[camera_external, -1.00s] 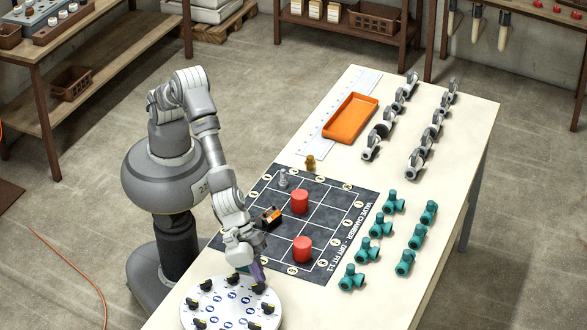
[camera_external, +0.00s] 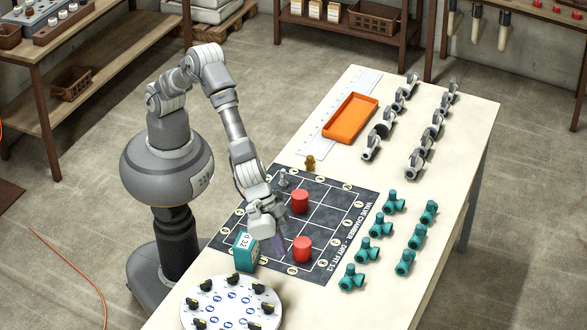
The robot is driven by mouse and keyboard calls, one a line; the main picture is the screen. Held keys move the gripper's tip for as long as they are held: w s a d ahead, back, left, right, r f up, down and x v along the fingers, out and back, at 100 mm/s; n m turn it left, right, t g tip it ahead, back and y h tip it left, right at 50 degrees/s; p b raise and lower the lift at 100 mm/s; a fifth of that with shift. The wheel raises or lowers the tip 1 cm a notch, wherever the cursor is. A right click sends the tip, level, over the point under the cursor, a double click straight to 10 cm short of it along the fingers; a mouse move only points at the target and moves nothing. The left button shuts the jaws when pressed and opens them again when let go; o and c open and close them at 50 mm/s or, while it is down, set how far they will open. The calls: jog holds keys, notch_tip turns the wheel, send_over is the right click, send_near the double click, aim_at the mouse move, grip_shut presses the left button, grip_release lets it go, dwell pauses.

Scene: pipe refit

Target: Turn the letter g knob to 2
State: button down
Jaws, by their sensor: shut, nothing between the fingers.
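The round white dial plate (camera_external: 222,307) lies at the near end of the table. Several black knobs with yellow marks stand around its rim, such as one at its right (camera_external: 267,308). Their letters and numbers are too small to read, so I cannot tell which knob is g. My gripper (camera_external: 281,243) is shut and empty. It points down over the dark grid mat (camera_external: 335,232), up and to the right of the plate and apart from every knob. It is close to the left of a red cylinder (camera_external: 302,249).
A teal box marked "d 32" (camera_external: 245,251) stands between the plate and my gripper. A second red cylinder (camera_external: 300,201) and a small brass piece (camera_external: 310,163) stand near the mat's far part. Teal fittings (camera_external: 380,224), grey valves (camera_external: 436,125) and an orange tray (camera_external: 350,118) fill the right and far table.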

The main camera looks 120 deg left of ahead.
jog(key=c, duration=1.8)
grip_release()
jog(key=shift+w+a+r+p, duration=0.25)
jog(key=shift+a+r, duration=0.1)
jog(key=shift+r, duration=0.2)
jog(key=shift+w+a+r+p, duration=0.15)
jog(key=shift+w+a+r, duration=0.15)
jog(key=shift+r, duration=0.25)
jog(key=o, duration=0.6)
jog(key=shift+a+r, duration=0.15)
jog(key=shift+a, duration=0.05)
jog(key=shift+o, duration=0.2)
jog(key=m+g+y+p, duration=0.2)
jog(key=m+y+p, duration=0.1)
jog(key=m, duration=1.8)
send_near(255, 283)
jog(key=f, duration=0.2)
jog(key=b+x, duration=0.1)
jog(key=x, duration=0.2)
jog(key=b+x, duration=0.1)
jog(key=x, duration=0.3)
jog(key=shift+w+d+r, duration=0.1)
jog(key=shift+w, duration=0.3)
grip_shut()
